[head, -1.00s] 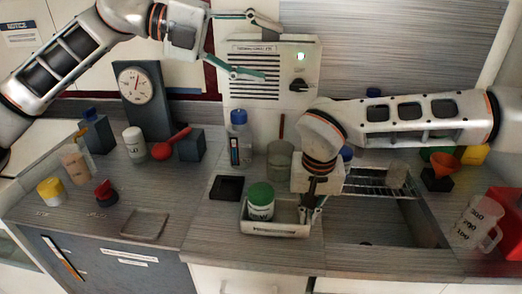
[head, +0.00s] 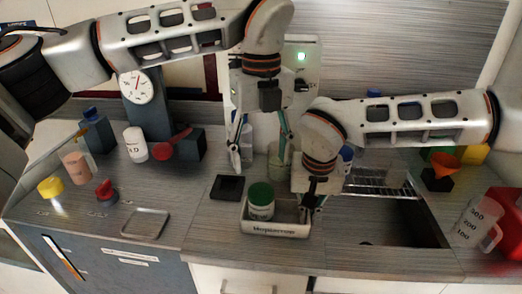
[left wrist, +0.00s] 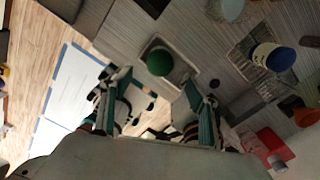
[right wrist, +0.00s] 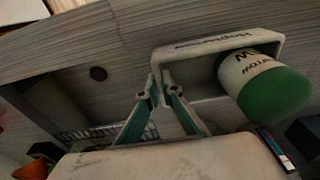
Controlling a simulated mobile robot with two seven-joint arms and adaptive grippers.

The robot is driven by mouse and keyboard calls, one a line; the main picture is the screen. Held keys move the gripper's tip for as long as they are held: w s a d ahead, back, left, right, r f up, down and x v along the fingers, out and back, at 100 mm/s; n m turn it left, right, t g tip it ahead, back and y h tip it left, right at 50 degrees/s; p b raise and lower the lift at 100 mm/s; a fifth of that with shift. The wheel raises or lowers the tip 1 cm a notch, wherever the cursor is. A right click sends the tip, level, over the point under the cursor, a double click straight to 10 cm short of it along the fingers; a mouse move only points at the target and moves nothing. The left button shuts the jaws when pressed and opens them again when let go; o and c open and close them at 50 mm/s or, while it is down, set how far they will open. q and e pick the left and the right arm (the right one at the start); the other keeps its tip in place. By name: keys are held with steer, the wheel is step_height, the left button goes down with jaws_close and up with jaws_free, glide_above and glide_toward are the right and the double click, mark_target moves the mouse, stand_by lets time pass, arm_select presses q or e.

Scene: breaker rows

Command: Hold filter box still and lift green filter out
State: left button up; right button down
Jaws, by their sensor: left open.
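The filter box (head: 275,230) is a small white open tray with dark lettering on its front wall, on the counter left of the sink. The green filter (head: 260,201), a white canister with a green lid, stands in the box's left part; its green lid also shows in the left wrist view (left wrist: 160,62). My left gripper (head: 261,163) is open and empty, pointing down above and behind the filter, its fingers apart. My right gripper (head: 315,205) is at the box's right end; in the right wrist view its fingertips (right wrist: 160,82) close on the box's end wall, apart from the filter.
A black square holder (head: 228,187) lies left of the box. A bottle and a glass beaker stand behind, under my left gripper. The sink (head: 395,222) with a wire rack is at right. A shallow metal tray (head: 146,223) lies at left. The counter's front strip is clear.

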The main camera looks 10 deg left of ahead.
mark_target(261, 188)
arm_select(q)
step_height(261, 188, down, 11)
steer(key=shift+f, duration=0.15)
stand_by(0.4)
steer(key=c, duration=1.4)
steer(key=shift+c, duration=0.2)
steer(key=shift+r, duration=0.2)
steer(key=shift+r, duration=0.45)
steer(key=shift+r, duration=0.35)
steer(key=shift+r, duration=0.35)
